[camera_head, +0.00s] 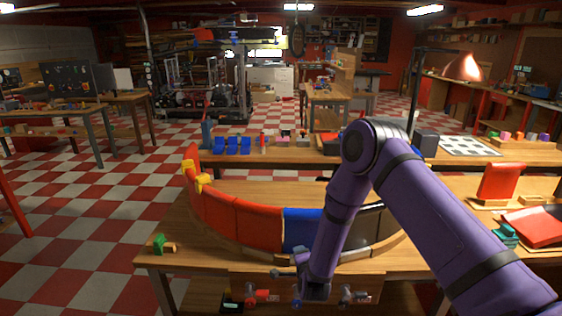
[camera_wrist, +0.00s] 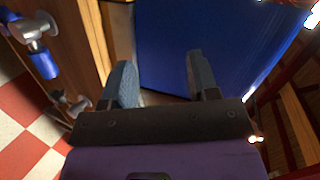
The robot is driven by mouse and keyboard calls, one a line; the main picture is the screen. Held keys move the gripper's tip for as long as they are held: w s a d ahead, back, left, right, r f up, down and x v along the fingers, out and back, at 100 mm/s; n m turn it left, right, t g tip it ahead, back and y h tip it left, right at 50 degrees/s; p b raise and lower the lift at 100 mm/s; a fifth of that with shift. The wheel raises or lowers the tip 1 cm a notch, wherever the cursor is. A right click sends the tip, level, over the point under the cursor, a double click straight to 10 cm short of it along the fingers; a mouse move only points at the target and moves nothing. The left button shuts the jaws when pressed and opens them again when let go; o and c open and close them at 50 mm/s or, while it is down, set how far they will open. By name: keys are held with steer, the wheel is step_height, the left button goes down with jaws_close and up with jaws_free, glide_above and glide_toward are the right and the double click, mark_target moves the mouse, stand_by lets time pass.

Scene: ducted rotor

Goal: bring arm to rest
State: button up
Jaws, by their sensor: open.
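My purple arm reaches down from the right in the head view, its wrist end in front of the workbench (camera_head: 165,262). In the wrist view my gripper (camera_wrist: 160,82) has two grey-blue fingers spread apart with nothing visible between them. A blue panel (camera_wrist: 200,40) fills the background beyond the fingers. In the head view this blue panel (camera_head: 299,229) is one segment of the curved duct wall (camera_head: 228,216), with red segments to its left. My gripper is close to the panel and the bench edge; I cannot tell whether it touches. The fingertips are hidden in the head view.
Clamps or knobs (camera_head: 262,296) stick out from the bench front near my wrist. A green block (camera_head: 159,243) lies at the bench's left corner. The checkered floor (camera_head: 75,235) at left is clear.

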steer(key=d+r+n+g+y, duration=0.1)
steer(key=d+r+n, duration=0.2)
steer(key=r, duration=1)
steer(key=d+r+n+g, duration=0.2)
steer(key=d+r+n, duration=0.1)
steer(key=r, duration=1)
steer(key=s+d+r+n, duration=0.2)
steer(key=s+d+r, duration=0.25)
steer(key=r, duration=0.55)
steer(key=s+d+r+n+g+h, duration=0.1)
steer(key=s+d+r+n, duration=0.1)
steer(key=s+d+r, duration=0.45)
steer(key=s+d+r+n+g+h, duration=0.15)
steer(key=s+r, duration=0.25)
steer(key=s, duration=0.5)
steer(key=s+d+r+n+g, duration=0.1)
steer(key=s+d, duration=0.1)
steer(key=s, duration=0.8)
steer(key=s+d+r+n+g, duration=0.1)
steer(key=s+d+g, duration=0.1)
steer(key=s, duration=0.7)
steer(key=shift+s+d+r+n, duration=0.3)
steer(key=shift+s+d+n, duration=0.05)
steer(key=shift+d, duration=0.15)
